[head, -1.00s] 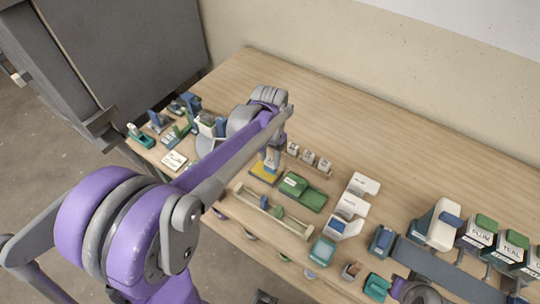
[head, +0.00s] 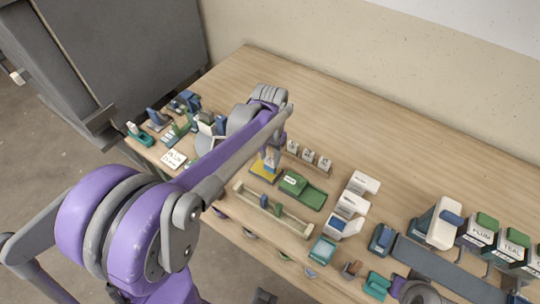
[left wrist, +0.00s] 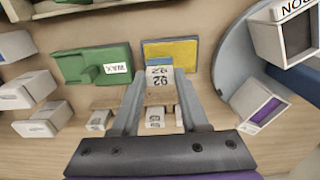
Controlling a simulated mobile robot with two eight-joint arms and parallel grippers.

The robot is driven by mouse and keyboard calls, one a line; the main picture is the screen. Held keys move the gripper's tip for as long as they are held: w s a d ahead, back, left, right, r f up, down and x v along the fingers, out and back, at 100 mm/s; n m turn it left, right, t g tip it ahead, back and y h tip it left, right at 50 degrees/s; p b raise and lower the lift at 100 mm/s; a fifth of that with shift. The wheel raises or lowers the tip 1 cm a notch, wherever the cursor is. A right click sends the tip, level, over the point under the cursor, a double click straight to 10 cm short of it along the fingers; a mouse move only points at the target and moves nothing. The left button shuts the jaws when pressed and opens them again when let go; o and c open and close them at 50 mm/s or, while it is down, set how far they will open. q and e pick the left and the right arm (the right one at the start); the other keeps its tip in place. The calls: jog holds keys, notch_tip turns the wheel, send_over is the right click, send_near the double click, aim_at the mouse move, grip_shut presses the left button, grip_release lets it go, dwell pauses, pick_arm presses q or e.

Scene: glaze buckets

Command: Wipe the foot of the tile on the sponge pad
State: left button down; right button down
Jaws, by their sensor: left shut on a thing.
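The sponge pad is a yellow pad in a blue-rimmed tray (head: 265,173); the yellow pad also shows in the left wrist view (left wrist: 170,51). My left gripper (left wrist: 158,98) is shut on a pale tile (left wrist: 159,79) marked 92, with one finger on each side of it. In the head view the tile (head: 271,159) hangs upright from the gripper, its lower end at the pad. I cannot tell whether its foot touches the yellow surface. My left arm hides part of the gripper in the head view. My right gripper does not show clearly.
A green WAX block (left wrist: 92,65) stands close beside the pad. Several small numbered blocks (head: 308,157) stand on a rack behind it. A wooden rail (head: 272,211) lies in front, and white bins (head: 352,205) stand to the right. The back of the table is clear.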

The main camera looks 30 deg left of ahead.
pick_arm(q)
jog(key=shift+f, duration=0.4)
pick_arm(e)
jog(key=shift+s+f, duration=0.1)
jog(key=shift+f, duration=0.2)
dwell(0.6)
pick_arm(q)
jog(key=shift+a, duration=0.1)
jog(key=shift+w+a+r, duration=0.1)
jog(key=shift+w+a, duration=0.05)
jog(key=shift+a, duration=1.55)
jog(key=shift+d, duration=0.95)
jog(key=shift+d, duration=0.1)
jog(key=shift+s+d+b, duration=0.2)
jog(key=shift+d+b, duration=0.1)
jog(key=shift+d, duration=0.5)
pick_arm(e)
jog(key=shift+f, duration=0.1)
pick_arm(q)
jog(key=shift+a, duration=0.15)
